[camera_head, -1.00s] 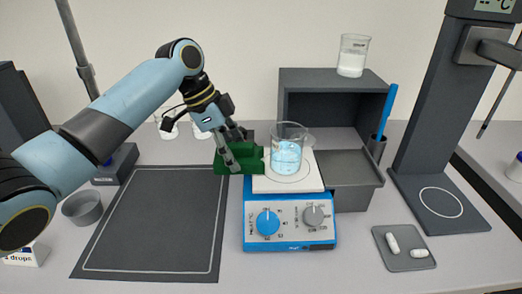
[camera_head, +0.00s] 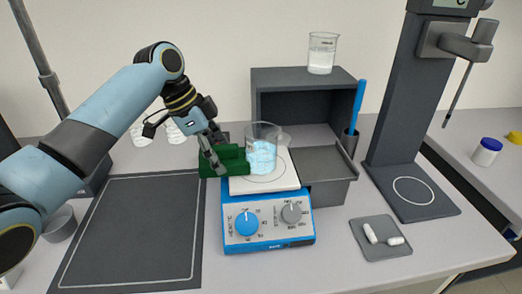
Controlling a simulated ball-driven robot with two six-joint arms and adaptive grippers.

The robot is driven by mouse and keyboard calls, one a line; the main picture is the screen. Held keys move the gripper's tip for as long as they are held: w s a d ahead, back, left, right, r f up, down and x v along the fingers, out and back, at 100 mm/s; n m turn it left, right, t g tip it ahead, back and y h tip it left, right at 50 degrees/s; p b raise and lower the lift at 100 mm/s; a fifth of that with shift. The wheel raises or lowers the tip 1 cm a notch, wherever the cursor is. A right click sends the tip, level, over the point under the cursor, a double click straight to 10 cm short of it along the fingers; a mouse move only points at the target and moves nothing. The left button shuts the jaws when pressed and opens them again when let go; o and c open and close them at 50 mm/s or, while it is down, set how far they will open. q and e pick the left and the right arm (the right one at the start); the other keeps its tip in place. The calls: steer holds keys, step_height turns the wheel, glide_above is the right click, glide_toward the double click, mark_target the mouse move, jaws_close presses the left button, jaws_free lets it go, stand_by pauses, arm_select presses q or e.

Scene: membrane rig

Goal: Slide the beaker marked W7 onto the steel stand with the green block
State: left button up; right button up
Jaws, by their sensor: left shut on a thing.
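A glass beaker (camera_head: 263,155) with blue liquid stands upright on the white top of a blue hotplate stirrer (camera_head: 268,222). Its marking is too small to read. My left gripper (camera_head: 214,158) is shut on a green block (camera_head: 212,169), just left of the beaker. The block's right end reaches the beaker's lower left side; I cannot tell whether they touch. A dark upright stand (camera_head: 398,120) at the right has a base with a white ring on it, and the ring is empty. I cannot tell whether this is the steel stand. My right gripper is not in view.
A grey shelf box (camera_head: 300,80) behind the hotplate carries another beaker (camera_head: 321,55); its open drawer (camera_head: 325,188) juts out right of the hotplate. A small tray (camera_head: 380,249) with white stir bars lies front right. A dark mat (camera_head: 135,230) lies clear at left.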

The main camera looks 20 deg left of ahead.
mark_target(275, 148)
arm_select(q)
steer(key=shift+w+d, duration=0.55)
steer(key=shift+d, duration=0.35)
steer(key=shift+w+d, duration=0.1)
steer(key=shift+w+d+r, duration=0.1)
steer(key=shift+w+d, duration=0.2)
steer(key=shift+d, duration=0.25)
steer(key=shift+w+d, duration=0.3)
steer(key=shift+d, duration=0.2)
steer(key=shift+w+d, duration=0.65)
steer(key=shift+d, duration=0.35)
steer(key=shift+w+d, duration=0.4)
steer(key=shift+d, duration=0.3)
steer(key=shift+w+d, duration=0.45)
steer(key=shift+d, duration=0.3)
steer(key=shift+w+d, duration=0.4)
steer(key=shift+d, duration=0.3)
steer(key=shift+w+d, duration=0.1)
